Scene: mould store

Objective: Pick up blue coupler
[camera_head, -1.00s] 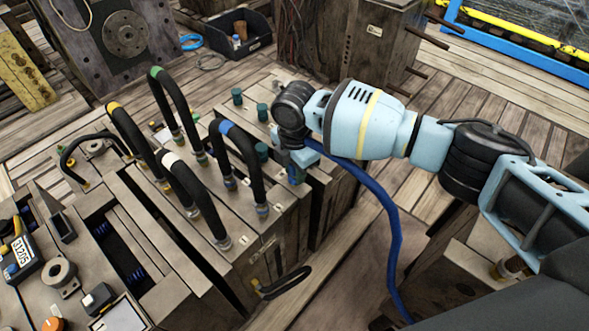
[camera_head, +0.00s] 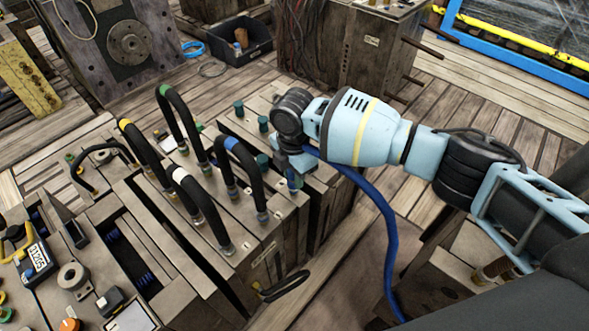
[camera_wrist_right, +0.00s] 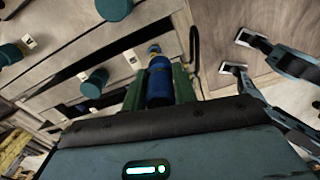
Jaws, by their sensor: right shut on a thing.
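The blue coupler (camera_wrist_right: 159,84) is a short blue cylinder with a brass-coloured end. It sits between the two dark green fingers of my right gripper (camera_wrist_right: 159,92) in the right wrist view, and the gripper is shut on it. In the head view my right gripper (camera_head: 293,180) points down at the near right corner of the mould block. The coupler is mostly hidden there by the fingers. I cannot tell whether its brass end touches the block. My left gripper is not in view.
A blue hose (camera_head: 388,230) hangs from beside my right gripper to the floor. Black looped hoses with coloured bands, one blue-banded (camera_head: 247,165), stand just left. Teal capped posts (camera_head: 263,123) rise behind. A black bin (camera_head: 240,44) lies on the plank floor, which is open at right.

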